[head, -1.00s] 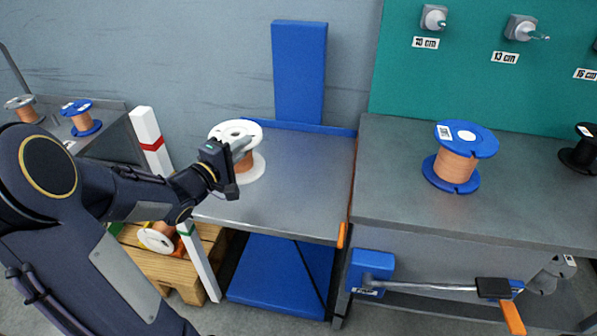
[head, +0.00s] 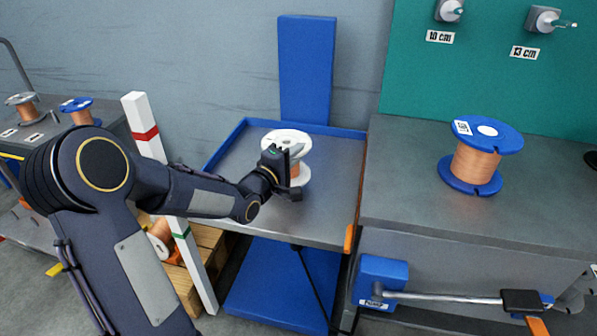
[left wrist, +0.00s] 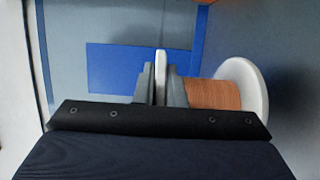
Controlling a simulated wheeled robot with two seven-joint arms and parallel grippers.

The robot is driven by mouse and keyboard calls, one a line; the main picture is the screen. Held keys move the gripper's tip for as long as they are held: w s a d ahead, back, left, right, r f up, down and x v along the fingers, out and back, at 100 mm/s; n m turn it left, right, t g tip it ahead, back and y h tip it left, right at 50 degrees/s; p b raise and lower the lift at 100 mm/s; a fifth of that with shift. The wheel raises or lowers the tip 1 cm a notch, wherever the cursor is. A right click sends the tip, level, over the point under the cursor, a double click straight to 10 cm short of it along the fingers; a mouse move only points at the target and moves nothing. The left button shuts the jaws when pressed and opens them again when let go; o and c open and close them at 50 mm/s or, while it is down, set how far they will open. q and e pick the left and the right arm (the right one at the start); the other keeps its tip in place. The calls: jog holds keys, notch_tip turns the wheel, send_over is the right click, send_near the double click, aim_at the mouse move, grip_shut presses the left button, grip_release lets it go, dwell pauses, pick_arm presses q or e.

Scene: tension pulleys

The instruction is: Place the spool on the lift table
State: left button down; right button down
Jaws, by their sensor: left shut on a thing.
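The white spool (head: 290,137) with copper wire is in front of the blue back post, over the grey top of the lift table (head: 325,218). My left gripper (head: 283,166) is shut on the spool's flange from the near side. In the left wrist view one white flange stands between the fingers (left wrist: 161,82), with the copper winding and the other flange (left wrist: 245,90) to the right. The gripper hides part of the spool; I cannot tell whether its bottom touches the table. My right gripper is not in view.
A blue-flanged copper spool (head: 476,160) stands on the grey bench (head: 420,190) to the right. A red-and-white post (head: 146,135) stands left of the lift table, beside a wooden pallet (head: 185,285). A blue pump (head: 380,280) with a long handle is at front right.

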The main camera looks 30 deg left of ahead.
aim_at(299, 182)
pick_arm(q)
jog(key=shift+w+d+f, duration=0.15)
jog(key=shift+w+d+f+b, duration=0.1)
jog(key=shift+f+b, duration=0.4)
jog(key=shift+f, duration=0.4)
jog(key=shift+w+d+f+b, duration=0.1)
jog(key=shift+f+b, duration=0.4)
jog(key=shift+f, duration=0.35)
jog(key=shift+f, duration=0.25)
jog(key=c, duration=1.5)
grip_release()
